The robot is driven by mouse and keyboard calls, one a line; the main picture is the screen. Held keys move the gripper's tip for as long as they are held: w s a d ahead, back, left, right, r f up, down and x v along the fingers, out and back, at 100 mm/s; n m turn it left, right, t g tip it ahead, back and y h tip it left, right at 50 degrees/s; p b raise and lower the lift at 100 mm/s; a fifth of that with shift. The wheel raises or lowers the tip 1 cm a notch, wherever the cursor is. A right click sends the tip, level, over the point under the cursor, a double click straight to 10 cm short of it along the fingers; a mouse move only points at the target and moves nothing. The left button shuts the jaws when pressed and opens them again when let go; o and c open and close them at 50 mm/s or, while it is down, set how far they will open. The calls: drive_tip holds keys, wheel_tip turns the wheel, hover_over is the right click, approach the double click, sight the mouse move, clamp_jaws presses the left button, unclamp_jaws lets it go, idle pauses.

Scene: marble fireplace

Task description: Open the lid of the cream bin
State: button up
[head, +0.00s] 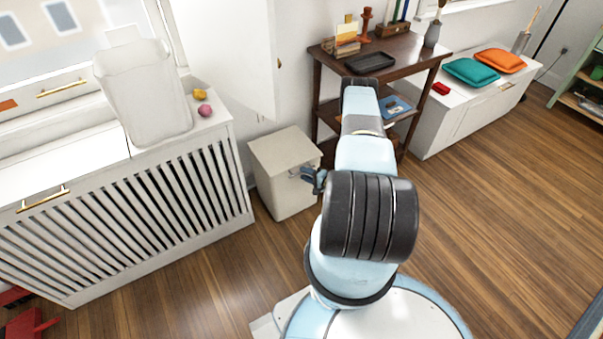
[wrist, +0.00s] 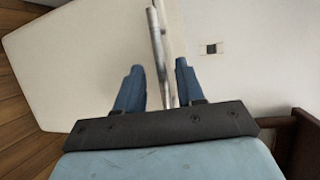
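The cream bin (head: 284,185) stands on the floor right of the radiator cover, and its flat lid (head: 283,149) looks closed. My gripper (head: 307,174) is at the bin's upper right side, just below the lid edge. In the wrist view, my gripper (wrist: 159,66) is open, with its two blue fingers apart. A thin metal bar handle (wrist: 158,45) runs between the fingers, with gaps visible on both sides. The bin's pale surface (wrist: 85,50) fills the left of that view. My arm hides part of the bin's right surroundings in the head view.
A dark wooden shelf table (head: 405,50) stands behind my arm, with a black tray (head: 369,62) on top. The white slatted radiator cover (head: 130,205) is at left, holding a translucent container (head: 150,95). Open wooden floor (head: 490,200) lies to the right.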

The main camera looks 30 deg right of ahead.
drive_tip(key=shift+x, duration=1.45)
drive_tip(key=shift+c, duration=0.5)
clamp_jaws()
